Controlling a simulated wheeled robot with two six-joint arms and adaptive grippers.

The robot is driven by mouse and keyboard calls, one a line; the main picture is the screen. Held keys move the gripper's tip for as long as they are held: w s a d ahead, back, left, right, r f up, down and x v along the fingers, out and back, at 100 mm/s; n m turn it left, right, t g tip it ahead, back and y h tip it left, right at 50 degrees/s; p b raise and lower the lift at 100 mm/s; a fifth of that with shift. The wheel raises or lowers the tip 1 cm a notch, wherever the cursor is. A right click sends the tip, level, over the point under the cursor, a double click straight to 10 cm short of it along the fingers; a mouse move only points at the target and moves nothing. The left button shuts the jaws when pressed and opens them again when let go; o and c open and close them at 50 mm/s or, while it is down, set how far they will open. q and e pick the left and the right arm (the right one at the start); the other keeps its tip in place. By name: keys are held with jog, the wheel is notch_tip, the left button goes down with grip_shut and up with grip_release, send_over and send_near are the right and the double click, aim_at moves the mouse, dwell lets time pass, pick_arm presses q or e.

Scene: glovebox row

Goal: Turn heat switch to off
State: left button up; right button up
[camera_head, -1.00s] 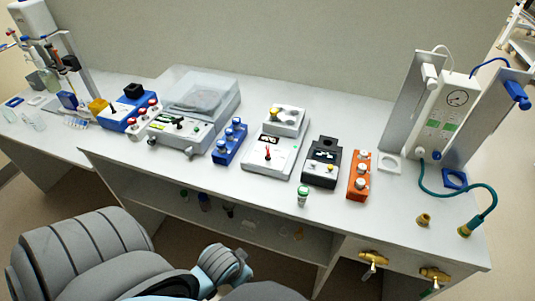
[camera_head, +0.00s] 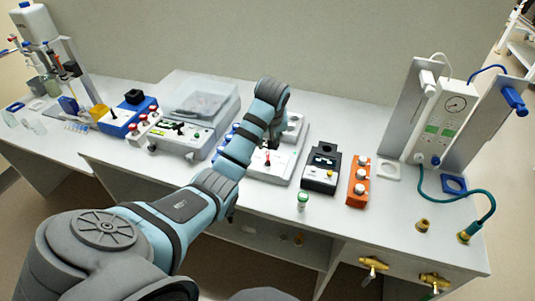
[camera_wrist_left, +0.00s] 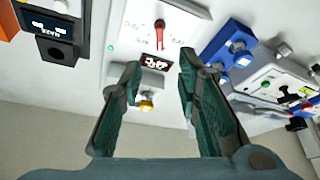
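A white instrument (camera_head: 270,172) stands near the middle of the bench, with a red switch lever (camera_head: 267,159) on its front panel. In the left wrist view the red lever (camera_wrist_left: 159,36) stands on a pale panel beside a small dark display (camera_wrist_left: 155,62); its printed labels are too small to read. My left gripper (camera_wrist_left: 160,66) is open and empty, with its fingers apart over this instrument and not touching the lever. In the head view my left forearm and wrist hide the gripper and part of the instrument. My right gripper is not in view.
A blue box with knobs (camera_wrist_left: 232,48) is close beside the white instrument. A black unit (camera_head: 322,168) and an orange box (camera_head: 359,180) stand to its right. A green-capped vial (camera_head: 302,201) is near the front edge. A yellow knob (camera_wrist_left: 146,106) sits on the instrument's raised part.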

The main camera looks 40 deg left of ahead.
aim_at(268, 156)
pick_arm(q)
jog(key=b+x, duration=0.1)
jog(key=x, duration=1.1)
jog(key=shift+d, duration=0.1)
jog(key=shift+r, duration=0.1)
grip_shut()
